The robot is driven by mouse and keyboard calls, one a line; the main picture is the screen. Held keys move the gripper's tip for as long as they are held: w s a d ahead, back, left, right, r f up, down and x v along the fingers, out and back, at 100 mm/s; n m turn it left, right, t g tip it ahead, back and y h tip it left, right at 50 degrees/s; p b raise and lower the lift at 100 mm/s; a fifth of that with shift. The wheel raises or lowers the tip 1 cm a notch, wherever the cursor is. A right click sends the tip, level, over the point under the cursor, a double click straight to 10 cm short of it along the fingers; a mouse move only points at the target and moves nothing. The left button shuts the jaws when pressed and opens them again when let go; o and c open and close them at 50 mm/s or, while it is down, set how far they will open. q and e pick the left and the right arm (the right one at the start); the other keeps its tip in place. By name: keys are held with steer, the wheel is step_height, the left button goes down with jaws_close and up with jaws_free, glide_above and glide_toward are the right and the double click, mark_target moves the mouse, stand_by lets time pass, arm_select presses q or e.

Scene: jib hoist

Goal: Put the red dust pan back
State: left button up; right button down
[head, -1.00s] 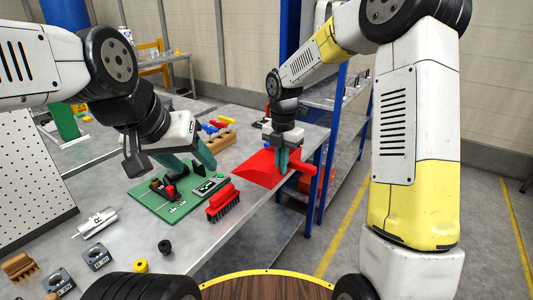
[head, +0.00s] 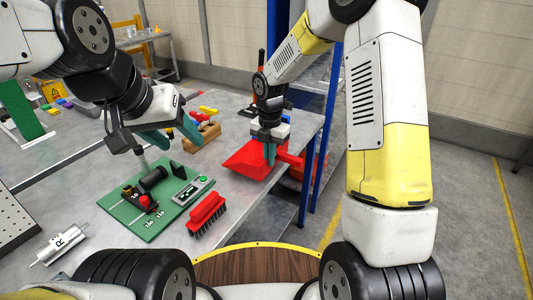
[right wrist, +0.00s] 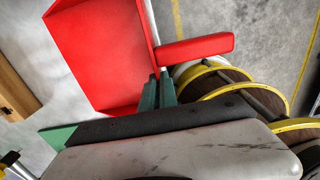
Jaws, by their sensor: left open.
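The red dust pan (head: 248,160) lies at the table's right edge in the head view, its handle (head: 291,160) pointing right past the edge. My right gripper (head: 270,154) is above it with its fingers down at the handle end. In the right wrist view the pan (right wrist: 105,55) fills the upper left, and the close-set teal fingers (right wrist: 158,92) appear shut on its rear wall beside the handle. Whether the pan touches the table is unclear. My left gripper (head: 176,138) is open and empty, above the area behind the green board (head: 142,220).
A red brush (head: 206,213) lies in front of the pan. The green board carries a black cylinder (head: 153,178) and small parts. A wooden block (head: 203,138) with coloured handles stands behind. A blue-post shelf (head: 327,110) stands right of the table. A silver cylinder (head: 60,244) lies at left.

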mark_target(269, 171)
steer(key=shift+f, duration=1.6)
steer(key=shift+f, duration=0.15)
steer(key=c, duration=1.6)
jaws_free()
steer(key=shift+c, duration=0.2)
